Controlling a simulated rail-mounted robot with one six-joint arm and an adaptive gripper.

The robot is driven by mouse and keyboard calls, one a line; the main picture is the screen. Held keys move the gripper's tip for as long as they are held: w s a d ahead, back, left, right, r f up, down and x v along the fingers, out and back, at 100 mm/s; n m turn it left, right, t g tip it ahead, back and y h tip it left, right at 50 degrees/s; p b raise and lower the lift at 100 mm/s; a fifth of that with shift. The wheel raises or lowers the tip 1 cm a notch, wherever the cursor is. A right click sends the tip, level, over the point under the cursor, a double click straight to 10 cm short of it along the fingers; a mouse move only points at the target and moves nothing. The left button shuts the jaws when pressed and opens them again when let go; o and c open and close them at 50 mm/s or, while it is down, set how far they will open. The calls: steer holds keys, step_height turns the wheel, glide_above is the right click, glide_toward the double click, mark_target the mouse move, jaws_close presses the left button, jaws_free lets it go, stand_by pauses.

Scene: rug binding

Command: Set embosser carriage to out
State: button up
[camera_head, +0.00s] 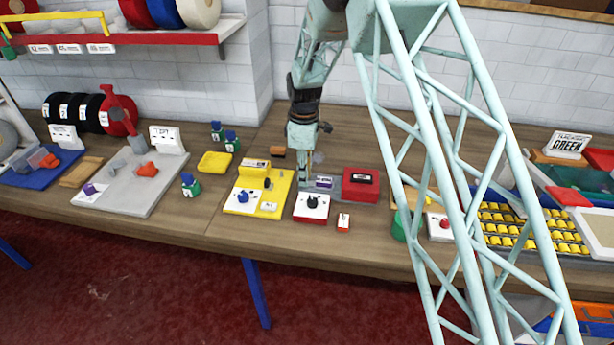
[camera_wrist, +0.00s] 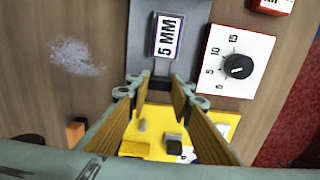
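A grey base (camera_head: 334,187) with a red block (camera_head: 361,184) at its right end sits mid-bench; it looks like the embosser, though no label confirms this. A purple-edged block marked 5 MM (camera_wrist: 167,35) lies on the grey plate (camera_wrist: 204,22) in the wrist view, and appears small in the head view (camera_head: 323,183). I cannot tell which part is the carriage or its position. My gripper (camera_wrist: 155,85) is open, its fingers apart with nothing between them. It is just short of the 5 MM block in the wrist view. In the head view it points down beside this block.
A red-and-white dial box (camera_head: 312,207) stands in front, its black knob (camera_wrist: 238,66) right of my fingers in the wrist view. A yellow panel (camera_head: 258,190) lies left. Bare wood lies behind.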

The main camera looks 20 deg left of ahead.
steer(key=o, duration=0.5)
steer(key=shift+a, duration=0.35)
steer(key=shift+c, duration=0.2)
steer(key=shift+d, duration=0.1)
steer(key=shift+r, duration=0.15)
steer(key=shift+r, duration=0.2)
step_height(320, 180, up, 11)
steer(key=shift+r, duration=0.2)
steer(key=shift+d+r, duration=0.1)
